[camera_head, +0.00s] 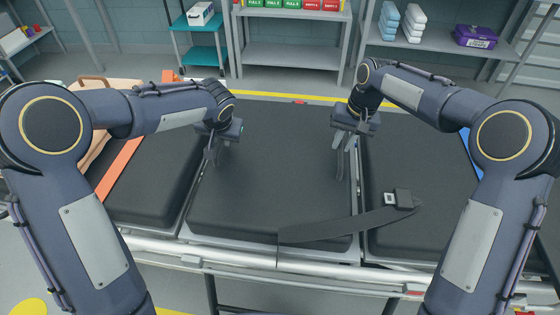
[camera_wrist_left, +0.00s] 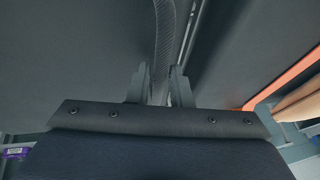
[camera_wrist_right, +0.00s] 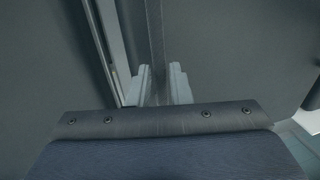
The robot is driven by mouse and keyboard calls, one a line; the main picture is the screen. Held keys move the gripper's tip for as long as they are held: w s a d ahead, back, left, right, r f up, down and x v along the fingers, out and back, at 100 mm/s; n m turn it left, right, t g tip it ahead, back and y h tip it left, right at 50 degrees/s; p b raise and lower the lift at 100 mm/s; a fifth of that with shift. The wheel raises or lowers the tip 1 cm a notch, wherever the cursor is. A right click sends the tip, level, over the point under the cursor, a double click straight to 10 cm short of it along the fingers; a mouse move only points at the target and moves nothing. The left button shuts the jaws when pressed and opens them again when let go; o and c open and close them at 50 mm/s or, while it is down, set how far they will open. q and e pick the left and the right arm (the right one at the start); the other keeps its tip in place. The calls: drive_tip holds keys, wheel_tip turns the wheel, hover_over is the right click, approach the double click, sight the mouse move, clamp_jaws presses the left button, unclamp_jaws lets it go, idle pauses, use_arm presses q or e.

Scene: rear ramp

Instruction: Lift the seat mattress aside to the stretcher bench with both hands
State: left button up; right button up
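The seat mattress (camera_head: 270,190) is a flat black pad in the middle of the bench. It lies level with the pads on either side. My left gripper (camera_head: 212,152) points down at its left edge. In the left wrist view a dark handle strap (camera_wrist_left: 163,40) runs between its fingers (camera_wrist_left: 160,85). My right gripper (camera_head: 342,160) points down at its right edge. In the right wrist view a strap (camera_wrist_right: 156,35) runs between its fingers (camera_wrist_right: 160,85). The fingers stand close around both straps; I cannot tell whether they grip. Which pad is the stretcher bench is unclear.
A black belt with a buckle (camera_head: 397,199) lies across the mattress's front right corner onto the right pad (camera_head: 420,165). A metal rail (camera_head: 270,262) runs along the front. Shelves stand behind.

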use_arm(q)
clamp_jaws()
use_arm(e)
clamp_jaws()
drive_tip(key=shift+r, duration=0.1)
idle(0.7)
